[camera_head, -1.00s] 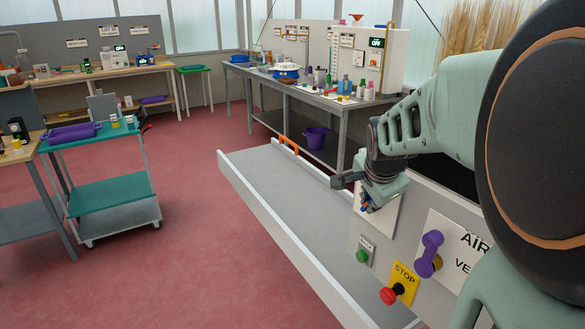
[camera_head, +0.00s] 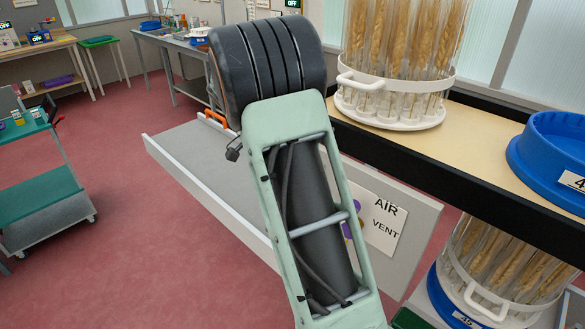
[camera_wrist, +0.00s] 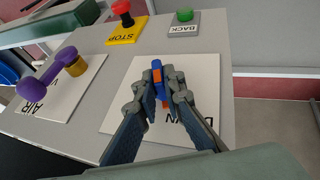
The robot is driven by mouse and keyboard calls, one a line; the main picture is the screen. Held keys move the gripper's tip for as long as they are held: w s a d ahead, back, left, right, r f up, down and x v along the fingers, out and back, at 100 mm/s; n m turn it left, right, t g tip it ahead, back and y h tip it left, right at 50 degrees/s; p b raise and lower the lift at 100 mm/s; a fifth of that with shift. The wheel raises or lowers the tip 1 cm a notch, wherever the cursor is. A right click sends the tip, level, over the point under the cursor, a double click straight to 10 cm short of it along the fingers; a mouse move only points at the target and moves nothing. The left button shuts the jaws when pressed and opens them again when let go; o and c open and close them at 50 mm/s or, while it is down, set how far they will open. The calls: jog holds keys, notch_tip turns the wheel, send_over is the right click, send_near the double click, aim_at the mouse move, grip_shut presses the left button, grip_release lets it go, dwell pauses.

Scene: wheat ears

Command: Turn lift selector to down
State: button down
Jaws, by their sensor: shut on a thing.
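The lift selector (camera_wrist: 157,66) is a blue lever with an orange stripe, on a white plate (camera_wrist: 205,72) in the wrist view. My gripper (camera_wrist: 162,82) has its two fingers closed around the lever, close above the plate. The fingers and wrist cover much of the plate's lettering; only a few letters show, so I cannot read which way the lever points. In the head view my arm hides the selector and the gripper.
Near the selector are a red STOP button (camera_wrist: 122,8), a green BACK button (camera_wrist: 184,15) and a purple AIR VENT lever (camera_wrist: 48,82). In the head view, wheat ears in a round white rack (camera_head: 392,105) and a blue tub (camera_head: 550,150) stand right of my arm.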

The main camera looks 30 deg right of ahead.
jog(key=shift+w+f+g+h+p, duration=0.15)
jog(key=shift+g+h+p, duration=0.25)
jog(key=shift+g, duration=0.4)
jog(key=c, duration=2)
grip_release()
jog(key=shift+c, duration=0.2)
jog(key=v, duration=1.2)
jog(key=shift+w, duration=0.15)
